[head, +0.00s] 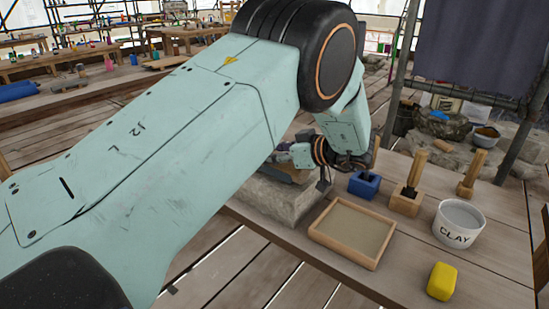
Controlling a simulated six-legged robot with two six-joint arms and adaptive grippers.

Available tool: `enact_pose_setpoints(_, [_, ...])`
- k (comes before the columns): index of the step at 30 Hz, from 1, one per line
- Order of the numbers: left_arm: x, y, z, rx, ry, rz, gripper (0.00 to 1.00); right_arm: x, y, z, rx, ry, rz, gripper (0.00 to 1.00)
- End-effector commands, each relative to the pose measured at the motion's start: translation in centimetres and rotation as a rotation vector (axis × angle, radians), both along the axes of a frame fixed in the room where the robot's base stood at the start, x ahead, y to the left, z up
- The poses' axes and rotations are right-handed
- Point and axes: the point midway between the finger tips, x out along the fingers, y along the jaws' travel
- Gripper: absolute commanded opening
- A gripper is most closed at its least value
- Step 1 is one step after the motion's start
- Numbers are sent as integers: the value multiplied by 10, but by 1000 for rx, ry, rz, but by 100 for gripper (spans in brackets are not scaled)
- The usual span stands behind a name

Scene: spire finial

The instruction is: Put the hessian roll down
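My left arm (180,140) crosses the view from the left and bends down at its elbow to a wrist (322,152) above a pale stone block (275,203). The upper arm hides much of the area around the wrist. My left gripper's fingers cannot be made out clearly, so I cannot tell whether they are open or shut. I cannot make out the hessian roll for certain. A small brownish surface (294,175) shows on the stone block under the wrist, but it is too covered to identify. My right gripper is not in view.
The bench holds a wooden-framed tray (322,237), a blue block (364,186), a wooden block with a handled tool (405,204), another wooden-handled tool (471,173), a white CLAY pot (459,224) and a yellow block (442,281). Bare planks lie around the yellow block.

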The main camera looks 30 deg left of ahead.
Motion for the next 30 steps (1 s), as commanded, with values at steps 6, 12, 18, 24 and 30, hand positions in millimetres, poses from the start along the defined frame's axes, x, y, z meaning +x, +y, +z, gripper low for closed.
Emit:
enact_pose_setpoints(6, [2,0,-11,1,-3,-1,3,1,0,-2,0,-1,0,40])
enact_pose_setpoints(12, [2,0,-12,0,0,0,63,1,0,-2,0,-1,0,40])
enact_pose_setpoints(18, [2,0,-12,0,0,0,75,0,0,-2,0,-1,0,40])
enact_pose_setpoints(24, [2,0,-12,0,0,0,75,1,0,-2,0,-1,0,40])
enact_pose_setpoints(30, [2,-9,-6,1,0,-1,75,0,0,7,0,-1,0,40])
